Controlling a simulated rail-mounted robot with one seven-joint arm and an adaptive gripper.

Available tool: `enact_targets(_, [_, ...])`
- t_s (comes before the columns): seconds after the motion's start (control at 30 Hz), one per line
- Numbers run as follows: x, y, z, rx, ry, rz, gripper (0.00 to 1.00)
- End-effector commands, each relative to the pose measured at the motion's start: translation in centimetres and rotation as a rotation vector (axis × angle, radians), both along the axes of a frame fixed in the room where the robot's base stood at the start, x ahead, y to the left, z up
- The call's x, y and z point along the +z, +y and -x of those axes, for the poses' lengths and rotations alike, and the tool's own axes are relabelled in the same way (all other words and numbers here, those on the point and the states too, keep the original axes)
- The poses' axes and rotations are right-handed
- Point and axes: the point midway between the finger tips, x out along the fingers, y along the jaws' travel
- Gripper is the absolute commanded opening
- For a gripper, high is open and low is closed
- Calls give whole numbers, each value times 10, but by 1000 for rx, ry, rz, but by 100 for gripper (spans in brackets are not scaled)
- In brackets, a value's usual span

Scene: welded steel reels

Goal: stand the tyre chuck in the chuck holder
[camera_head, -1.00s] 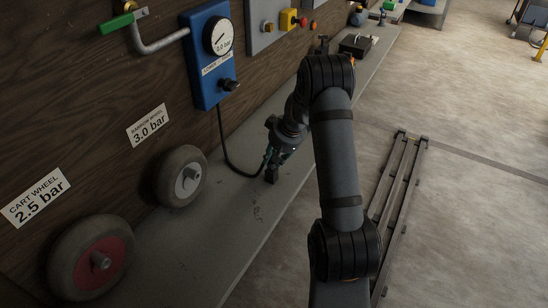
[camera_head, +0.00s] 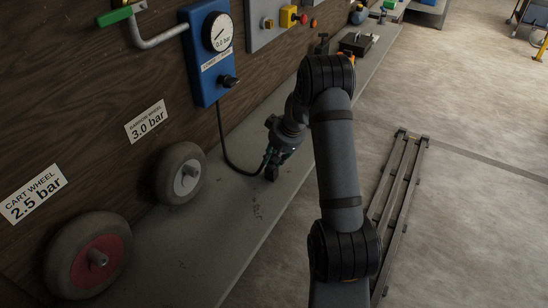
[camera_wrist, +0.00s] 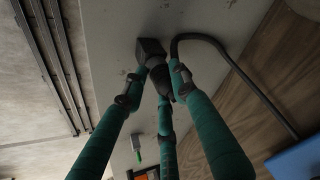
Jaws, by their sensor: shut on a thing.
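My gripper (camera_head: 275,157) is low over the bench, below the blue gauge box. In the wrist view its teal fingers (camera_wrist: 160,78) are shut around the tyre chuck (camera_wrist: 158,78), a dark body partly hidden between them. A black hose (camera_wrist: 215,48) curves away from beside the fingertips. A dark block (camera_wrist: 148,47) lies just beyond the fingertips; it also shows below the gripper in the head view (camera_head: 271,173). I cannot tell whether this block is the chuck's head or the chuck holder, nor whether it touches the bench. I cannot make out the chuck holder for certain.
The grey bench (camera_head: 213,237) runs along the wooden wall. A small wheel (camera_head: 180,173) and a red-hubbed wheel (camera_head: 88,255) stand at the near left. The blue gauge box (camera_head: 207,82) is above the bench. A dark tray (camera_head: 357,45) sits farther back. Steel rails (camera_head: 402,190) lie on the floor.

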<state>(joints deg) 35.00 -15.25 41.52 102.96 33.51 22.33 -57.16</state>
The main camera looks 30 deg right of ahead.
Motion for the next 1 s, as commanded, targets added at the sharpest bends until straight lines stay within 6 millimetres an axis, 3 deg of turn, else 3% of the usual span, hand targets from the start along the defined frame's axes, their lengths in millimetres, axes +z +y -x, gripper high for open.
enact_targets(0.2, [-3, 0, 0, 0, -1, 0, 0])
enact_targets(0.23, [-2, 0, 0, 0, -1, 0, 29])
enact_targets(0.57, [-2, 0, 0, 0, 0, 0, 48])
enact_targets(1.0, [-3, 0, 0, 0, 0, 0, 49])
